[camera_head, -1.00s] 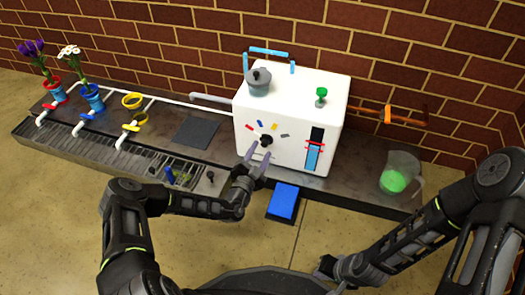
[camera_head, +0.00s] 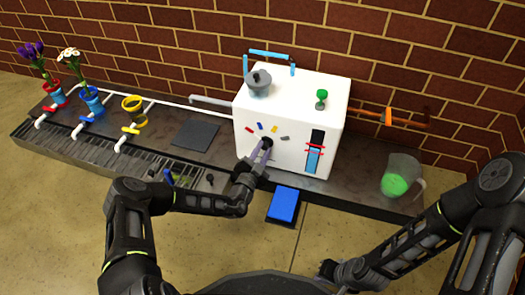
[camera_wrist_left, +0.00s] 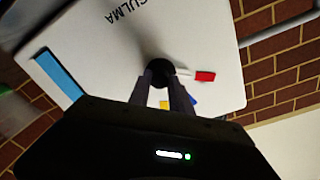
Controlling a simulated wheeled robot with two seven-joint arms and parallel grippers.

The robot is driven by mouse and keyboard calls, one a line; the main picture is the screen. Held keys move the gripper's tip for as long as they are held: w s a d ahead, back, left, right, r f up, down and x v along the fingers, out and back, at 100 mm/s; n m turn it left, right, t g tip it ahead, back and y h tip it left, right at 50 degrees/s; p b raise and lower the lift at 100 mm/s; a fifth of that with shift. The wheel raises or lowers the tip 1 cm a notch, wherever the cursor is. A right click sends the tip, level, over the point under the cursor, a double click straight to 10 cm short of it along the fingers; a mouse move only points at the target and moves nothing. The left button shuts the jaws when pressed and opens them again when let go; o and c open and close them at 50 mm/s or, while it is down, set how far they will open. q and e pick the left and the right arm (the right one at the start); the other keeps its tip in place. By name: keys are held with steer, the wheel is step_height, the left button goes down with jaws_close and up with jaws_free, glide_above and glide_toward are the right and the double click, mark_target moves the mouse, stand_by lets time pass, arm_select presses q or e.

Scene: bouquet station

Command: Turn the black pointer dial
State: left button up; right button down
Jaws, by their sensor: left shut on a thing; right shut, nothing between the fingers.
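The black pointer dial (camera_head: 267,143) is on the front of the white box (camera_head: 290,110), with small red, blue, yellow and grey marks around it. My left gripper (camera_head: 262,150) is shut on the dial, fingers against its two sides. In the left wrist view the dial (camera_wrist_left: 160,69) sits between the fingertips (camera_wrist_left: 163,84), close to the red mark (camera_wrist_left: 204,76). The fingers partly hide it, so I cannot tell exactly where its pointer aims. My right gripper (camera_head: 328,270) is shut and empty, low in front of the table, well away from the box.
A blue pad (camera_head: 284,204) lies below the box's front. A jug with green liquid (camera_head: 396,180) stands at the right. Flower pots (camera_head: 92,99) and coloured valves (camera_head: 130,130) stand at the left. A grey funnel (camera_head: 259,82) and green knob (camera_head: 321,96) top the box.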

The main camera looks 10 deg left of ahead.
arm_select(q)
jaws_close()
steer(key=m+p, duration=0.3)
steer(key=shift+r, duration=0.15)
steer(key=m+p, duration=0.3)
steer(key=m, duration=0.2)
steer(key=shift+p, duration=0.35)
steer(key=m+p, duration=0.2)
steer(key=m, duration=0.2)
steer(key=shift+y, duration=0.3)
steer(key=shift+m+p, duration=0.9)
steer(key=shift+m, duration=0.7)
steer(key=o, duration=0.9)
jaws_free()
